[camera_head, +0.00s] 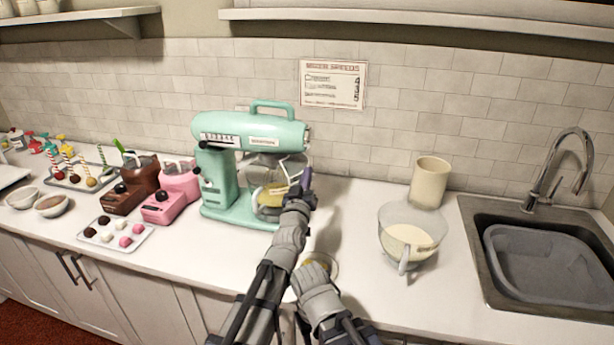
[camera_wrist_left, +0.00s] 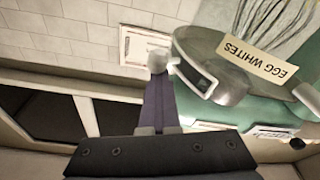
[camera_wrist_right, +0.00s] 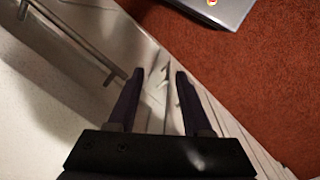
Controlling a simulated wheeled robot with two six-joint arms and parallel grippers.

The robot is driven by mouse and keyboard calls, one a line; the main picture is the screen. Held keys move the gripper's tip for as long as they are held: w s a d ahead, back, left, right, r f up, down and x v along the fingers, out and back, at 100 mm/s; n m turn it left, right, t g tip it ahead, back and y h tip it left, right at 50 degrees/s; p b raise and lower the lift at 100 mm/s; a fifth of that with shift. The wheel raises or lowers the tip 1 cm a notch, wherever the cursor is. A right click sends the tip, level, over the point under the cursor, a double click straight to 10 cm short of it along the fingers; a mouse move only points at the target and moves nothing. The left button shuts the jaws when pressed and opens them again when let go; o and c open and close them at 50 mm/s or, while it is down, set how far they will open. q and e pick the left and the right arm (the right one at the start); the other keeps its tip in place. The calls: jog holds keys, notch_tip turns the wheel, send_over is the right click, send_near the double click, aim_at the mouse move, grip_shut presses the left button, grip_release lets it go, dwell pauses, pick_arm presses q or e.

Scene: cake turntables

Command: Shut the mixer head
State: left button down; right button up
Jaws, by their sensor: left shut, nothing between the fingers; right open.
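The teal stand mixer (camera_head: 232,175) stands on the counter. Its head (camera_head: 250,128), with a handle on top, looks about level over a clear bowl (camera_head: 270,195) with pale yellow contents. In the left wrist view, which is roughly upside down, an "EGG WHITES" label (camera_wrist_left: 258,65) and whisk wires (camera_wrist_left: 270,22) show. My left gripper (camera_head: 305,182) is shut and empty at the right of the mixer bowl; its fingers (camera_wrist_left: 160,95) end by a silver knob (camera_wrist_left: 158,62). Whether they touch is unclear. My right gripper (camera_wrist_right: 158,90) is open and empty, low by the cabinet fronts.
A pink machine (camera_head: 178,190), a brown machine (camera_head: 135,185) and a treat tray (camera_head: 118,250) stand left. Right are a clear jug of batter (camera_head: 408,240), a beige canister (camera_head: 430,180) and the sink (camera_head: 490,292). The counter between mixer and jug is mostly clear.

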pick_arm(q)
jog(key=shift+d+f, duration=0.1)
notch_tip(320, 180, up, 5)
jog(key=p, duration=0.5)
jog(key=a+f+b+v, duration=0.1)
jog(key=b+v, duration=0.1)
jog(key=v, duration=0.7)
jog(key=shift+b, duration=0.4)
jog(key=shift+s+a+f, duration=0.1)
